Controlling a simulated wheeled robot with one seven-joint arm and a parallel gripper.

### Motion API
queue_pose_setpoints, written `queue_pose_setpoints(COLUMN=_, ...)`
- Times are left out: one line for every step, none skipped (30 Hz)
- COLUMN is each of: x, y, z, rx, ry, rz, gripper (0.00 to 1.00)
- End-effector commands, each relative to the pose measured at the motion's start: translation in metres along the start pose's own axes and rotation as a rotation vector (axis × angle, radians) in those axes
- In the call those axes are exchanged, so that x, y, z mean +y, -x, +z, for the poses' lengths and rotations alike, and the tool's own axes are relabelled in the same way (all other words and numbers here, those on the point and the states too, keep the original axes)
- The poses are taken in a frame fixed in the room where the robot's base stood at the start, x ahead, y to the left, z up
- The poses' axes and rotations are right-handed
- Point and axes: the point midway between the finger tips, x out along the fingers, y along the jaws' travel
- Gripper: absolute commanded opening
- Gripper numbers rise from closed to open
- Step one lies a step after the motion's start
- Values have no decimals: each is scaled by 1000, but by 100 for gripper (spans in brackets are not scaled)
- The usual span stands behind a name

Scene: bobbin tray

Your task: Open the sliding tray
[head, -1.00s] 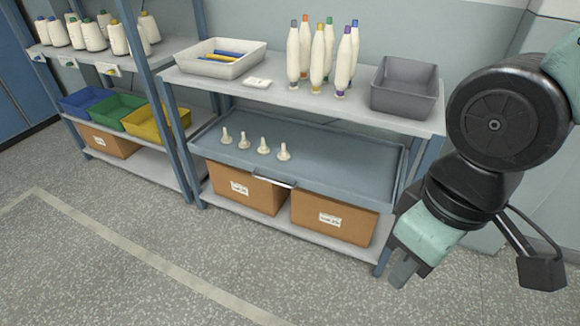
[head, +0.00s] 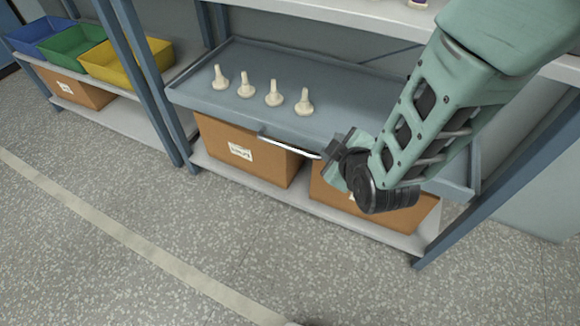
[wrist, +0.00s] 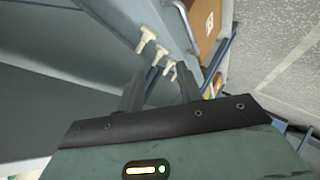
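The sliding tray (head: 350,110) is a shallow blue-grey tray between the shelf posts, with several cream pegs standing on its left half. Its silver bar handle (head: 288,146) is on the front edge; part of it also shows at the top of the wrist view (wrist: 187,22). My gripper (head: 336,150) is at the handle's right end in the head view; whether it touches the handle is unclear. In the wrist view my gripper (wrist: 162,82) has its two fingers apart, with nothing held between them. My arm hides the tray's right part.
Cardboard boxes (head: 235,150) stand on the lower shelf (head: 265,185) under the tray. A blue shelf post (head: 148,90) is left of the tray, and another (head: 500,180) is at the right. The speckled floor (head: 200,240) in front is clear.

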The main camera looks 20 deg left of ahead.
Motion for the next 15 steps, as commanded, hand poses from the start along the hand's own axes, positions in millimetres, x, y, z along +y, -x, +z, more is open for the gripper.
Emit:
queue_pose_setpoints(x=-36, y=-34, z=26, rx=34, ry=105, rz=66, gripper=36)
queue_pose_setpoints(x=-46, y=-46, z=32, rx=60, ry=170, rz=114, gripper=36)
queue_pose_setpoints(x=-59, y=-59, z=40, rx=91, ry=256, rz=178, gripper=36)
queue_pose_setpoints(x=-68, y=-68, z=45, rx=115, ry=320, rz=226, gripper=36)
queue_pose_setpoints(x=-77, y=-74, z=51, rx=137, ry=382, rz=272, gripper=36)
queue_pose_setpoints(x=-89, y=-82, z=56, rx=168, ry=462, rz=332, gripper=36)
queue_pose_setpoints(x=-97, y=-86, z=60, rx=189, ry=518, rz=375, gripper=36)
queue_pose_setpoints(x=-105, y=-89, z=63, rx=209, ry=570, rz=415, gripper=36)
queue_pose_setpoints(x=-115, y=-91, z=67, rx=234, ry=633, rz=465, gripper=36)
queue_pose_setpoints(x=-122, y=-92, z=69, rx=252, ry=675, rz=498, gripper=36)
queue_pose_setpoints(x=-127, y=-93, z=70, rx=267, ry=712, rz=530, gripper=36)
queue_pose_setpoints(x=-133, y=-93, z=72, rx=285, ry=753, rz=565, gripper=36)
queue_pose_setpoints(x=-137, y=-93, z=73, rx=298, ry=779, rz=588, gripper=36)
queue_pose_setpoints(x=-140, y=-92, z=74, rx=307, ry=800, rz=607, gripper=36)
queue_pose_setpoints(x=-143, y=-92, z=74, rx=318, ry=822, rz=628, gripper=36)
